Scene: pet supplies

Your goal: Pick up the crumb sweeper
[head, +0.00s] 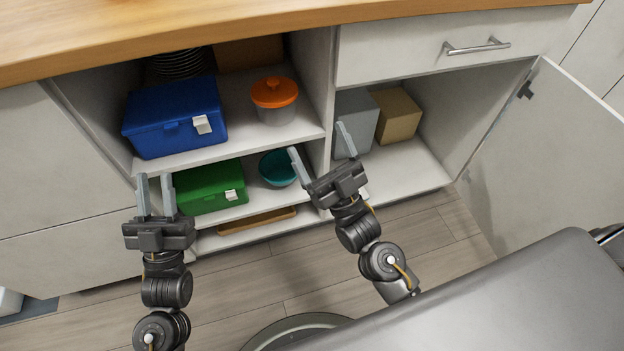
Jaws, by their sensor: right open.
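I cannot make out a crumb sweeper for certain in the head view. A small white piece (364,193) shows just behind my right gripper, mostly hidden, and I cannot tell what it is. My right gripper (318,138) is open and empty, its fingers spread in front of the divider between the two cabinet bays. My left gripper (155,178) is open and empty, with its two fingers upright and apart in front of the left edge of the shelves.
The left bay holds a blue box (176,120), an orange-lidded container (275,101), a green box (209,188), a teal bowl (278,168) and a wooden tray (243,222). The right bay holds a grey box (355,118) and a cardboard box (397,114). A door (550,160) stands open at right.

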